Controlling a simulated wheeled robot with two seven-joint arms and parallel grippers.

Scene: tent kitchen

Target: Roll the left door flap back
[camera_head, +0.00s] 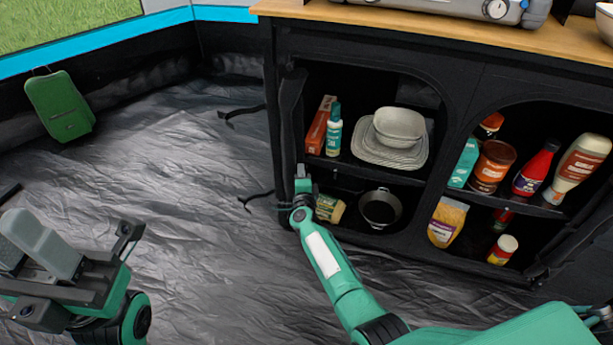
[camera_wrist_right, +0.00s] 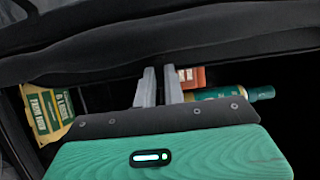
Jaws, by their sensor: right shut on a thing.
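The left door flap (camera_head: 290,112) is a black fabric strip gathered along the left edge of the cabinet's left opening. My right gripper (camera_head: 302,178) is at the lower part of this edge and is shut on the flap. In the right wrist view the two grey fingers (camera_wrist_right: 160,86) stand close together against the black fabric (camera_wrist_right: 150,45); their tips are partly hidden by it. Two dark straps, an upper one (camera_head: 242,111) and a lower one (camera_head: 255,199), stick out left of the cabinet. My left gripper (camera_head: 40,245) is at the lower left, far from the flap; its finger gap is unclear.
The cabinet (camera_head: 460,80) holds a red box (camera_head: 320,124), a teal bottle (camera_head: 334,132), stacked dishes (camera_head: 398,130), a pan (camera_head: 380,208) and a yellow-green packet (camera_head: 330,208). A green folded item (camera_head: 60,105) leans at the tent wall.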

